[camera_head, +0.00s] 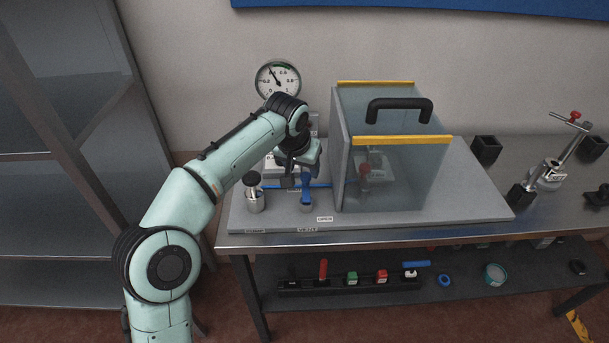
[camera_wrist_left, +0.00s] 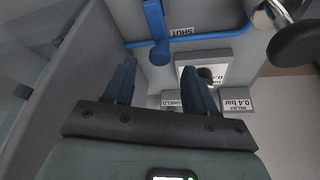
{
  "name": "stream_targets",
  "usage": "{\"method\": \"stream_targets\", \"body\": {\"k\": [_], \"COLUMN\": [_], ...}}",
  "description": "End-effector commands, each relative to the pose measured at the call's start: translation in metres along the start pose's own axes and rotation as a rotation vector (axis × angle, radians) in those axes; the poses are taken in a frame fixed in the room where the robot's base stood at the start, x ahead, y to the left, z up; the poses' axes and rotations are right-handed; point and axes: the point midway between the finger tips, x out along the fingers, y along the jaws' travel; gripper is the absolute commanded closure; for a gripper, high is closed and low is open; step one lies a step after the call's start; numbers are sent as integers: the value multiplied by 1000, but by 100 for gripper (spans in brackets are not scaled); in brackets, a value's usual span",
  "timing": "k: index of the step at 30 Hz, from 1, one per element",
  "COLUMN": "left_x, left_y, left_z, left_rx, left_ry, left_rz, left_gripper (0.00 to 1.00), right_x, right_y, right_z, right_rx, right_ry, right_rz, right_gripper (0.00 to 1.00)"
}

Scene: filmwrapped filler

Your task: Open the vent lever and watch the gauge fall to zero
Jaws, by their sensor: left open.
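The round white gauge (camera_head: 278,80) is on the back wall, its dark needle pointing up and slightly left. The blue vent lever (camera_head: 306,188) stands on a grey valve body at the front left of the board, near small labels. In the left wrist view the blue lever (camera_wrist_left: 155,22) lies beside a blue pipe and a label reading SHUT. My left gripper (camera_head: 290,181) is above and beside the lever; its two dark fingers (camera_wrist_left: 158,70) are apart with nothing between them. The lever lies beyond the fingertips; I see no contact. My right gripper is out of view.
A clear shield box (camera_head: 395,172) with a black handle stands just right of the lever. A metal cylinder with a dark knob (camera_head: 254,197) stands left. A clamp stand (camera_head: 550,170) is far right. The lower shelf (camera_head: 450,290) holds several small items. Bare board lies right of the box.

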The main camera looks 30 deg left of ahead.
Motion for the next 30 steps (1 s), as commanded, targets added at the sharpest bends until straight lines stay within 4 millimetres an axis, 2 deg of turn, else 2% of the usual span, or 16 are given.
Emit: {"method": "stream_targets", "body": {"k": [1,6,11,18,19,24,30], "left_x": [11,31,38,39,39,38,38], "left_y": [0,0,0,0,0,0,0], "left_z": [1,0,0,0,0,0,0], "left_rx": [0,1,1,1,1,1,6], "left_ry": [-3,-1,0,0,0,0,0], "left_rz": [0,1,0,0,0,0,3], "left_gripper": [44,44,44,44,47,99,99], "right_x": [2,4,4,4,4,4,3], "right_y": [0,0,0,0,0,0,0], "right_z": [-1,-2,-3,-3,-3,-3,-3], "right_rx": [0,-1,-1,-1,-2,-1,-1], "right_ry": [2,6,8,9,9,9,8], "right_rz": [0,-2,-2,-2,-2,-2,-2], "right_gripper": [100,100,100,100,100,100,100]}}
